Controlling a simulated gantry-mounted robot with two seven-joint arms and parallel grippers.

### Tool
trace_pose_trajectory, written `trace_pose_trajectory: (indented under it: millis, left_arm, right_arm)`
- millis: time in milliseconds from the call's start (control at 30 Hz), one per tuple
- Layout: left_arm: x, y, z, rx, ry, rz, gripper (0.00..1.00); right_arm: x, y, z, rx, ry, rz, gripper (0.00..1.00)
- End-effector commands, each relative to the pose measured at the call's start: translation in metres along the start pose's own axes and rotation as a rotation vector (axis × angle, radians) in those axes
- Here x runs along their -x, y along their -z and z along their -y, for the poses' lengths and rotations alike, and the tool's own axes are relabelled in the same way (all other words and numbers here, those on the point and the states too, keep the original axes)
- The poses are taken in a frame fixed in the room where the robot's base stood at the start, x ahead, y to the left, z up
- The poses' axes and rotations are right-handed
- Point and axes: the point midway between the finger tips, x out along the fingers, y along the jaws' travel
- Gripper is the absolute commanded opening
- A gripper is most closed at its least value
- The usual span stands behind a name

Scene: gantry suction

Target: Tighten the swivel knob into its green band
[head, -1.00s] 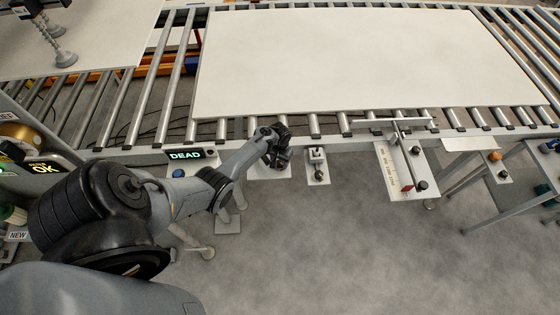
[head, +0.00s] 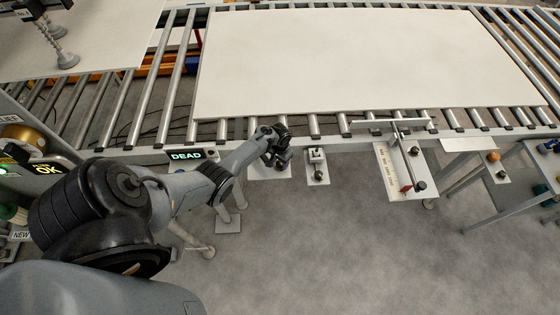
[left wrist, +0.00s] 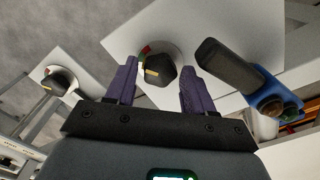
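In the left wrist view a black knob (left wrist: 160,71) with a yellow pointer mark sits on a round white dial, which has a small red patch and a green patch at its edge. The dial is on a pale plate (left wrist: 122,37). My left gripper (left wrist: 157,76) is open, with one purple finger on each side of the knob in the picture. I cannot tell whether the fingers touch it. In the head view my left gripper (head: 279,157) is over a small plate at the conveyor's front edge and hides the knob. My right gripper is not in view.
A dark lever on a blue base (left wrist: 262,84) stands close to the right finger. A second knob (left wrist: 60,82) is at the left. The head view shows a bracket plate (head: 317,170), a larger fixture (head: 391,180) and a big white board (head: 350,60) on rollers.

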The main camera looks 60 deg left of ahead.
Motion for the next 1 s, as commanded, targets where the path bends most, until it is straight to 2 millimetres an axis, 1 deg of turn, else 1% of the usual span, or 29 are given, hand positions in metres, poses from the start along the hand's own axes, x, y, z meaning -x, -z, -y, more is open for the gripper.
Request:
trace_pose_trajectory:
  millis: [233, 367, 467, 800, 1000]
  left_arm:
    - [0.000, 0.000, 0.000, 0.001, 0.000, 0.000, 0.52]
    - [0.007, 0.000, 0.000, 0.002, -0.001, -0.001, 0.52]
    - [0.018, 0.000, 0.000, 0.002, -0.001, -0.001, 0.52]
    - [0.075, 0.000, -0.001, 0.001, -0.002, -0.003, 0.52]
    - [0.099, 0.000, -0.001, 0.001, -0.002, -0.001, 0.52]
  right_arm:
    - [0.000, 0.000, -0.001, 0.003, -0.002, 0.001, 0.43]
    - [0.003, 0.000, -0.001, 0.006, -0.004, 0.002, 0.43]
    - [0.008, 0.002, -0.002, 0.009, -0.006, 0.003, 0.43]
    - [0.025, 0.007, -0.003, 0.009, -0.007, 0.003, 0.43]
    - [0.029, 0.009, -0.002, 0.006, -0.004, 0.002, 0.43]
